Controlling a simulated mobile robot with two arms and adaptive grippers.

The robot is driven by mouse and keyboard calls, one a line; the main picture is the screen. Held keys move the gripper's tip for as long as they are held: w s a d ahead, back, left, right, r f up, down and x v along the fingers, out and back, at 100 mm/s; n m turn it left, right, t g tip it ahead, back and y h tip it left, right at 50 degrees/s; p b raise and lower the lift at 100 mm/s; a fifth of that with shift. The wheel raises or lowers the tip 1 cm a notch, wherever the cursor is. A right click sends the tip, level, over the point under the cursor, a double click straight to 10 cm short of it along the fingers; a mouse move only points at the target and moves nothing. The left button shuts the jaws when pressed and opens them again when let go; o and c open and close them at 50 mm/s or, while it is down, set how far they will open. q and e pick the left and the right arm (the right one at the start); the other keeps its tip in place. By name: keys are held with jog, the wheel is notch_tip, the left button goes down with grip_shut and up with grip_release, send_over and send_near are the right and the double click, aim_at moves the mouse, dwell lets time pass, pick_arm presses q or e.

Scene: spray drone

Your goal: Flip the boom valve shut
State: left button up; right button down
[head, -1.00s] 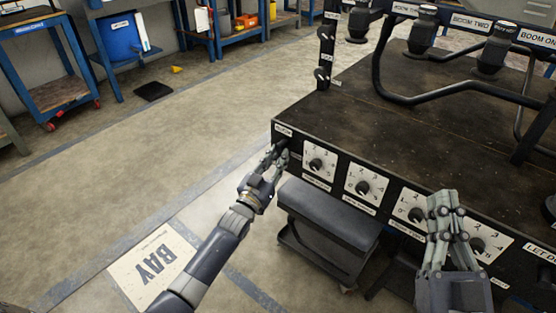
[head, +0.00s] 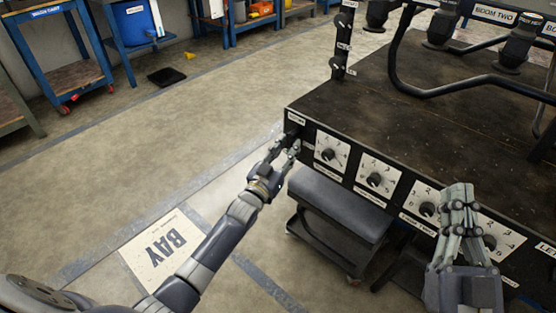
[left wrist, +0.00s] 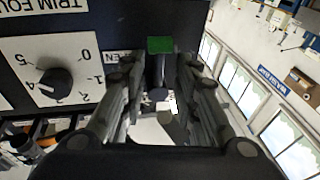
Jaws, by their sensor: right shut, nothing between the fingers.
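A black panel edge (head: 344,178) runs along the front of the dark deck. At its left end, a short black handle (left wrist: 158,75) with a green patch (left wrist: 160,45) shows in the left wrist view; I cannot read a label naming it the boom valve. My left gripper (head: 284,146) is at this end of the panel. Its fingers are apart, one on each side of the handle in the left wrist view, with gaps beside it. The fingers partly hide this spot in the head view. My right gripper (head: 459,190) is shut and empty, in front of the right-hand dials.
Several white dials with black knobs (head: 375,180) line the panel. A dark padded stool (head: 340,206) stands below it. Black pipework (head: 455,90) rises above the deck. Blue carts (head: 62,58) stand along the back. The floor (head: 140,145) at left is clear.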

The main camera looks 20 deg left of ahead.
pick_arm(q)
jog(key=v, duration=1.1)
jog(key=shift+s, duration=0.2)
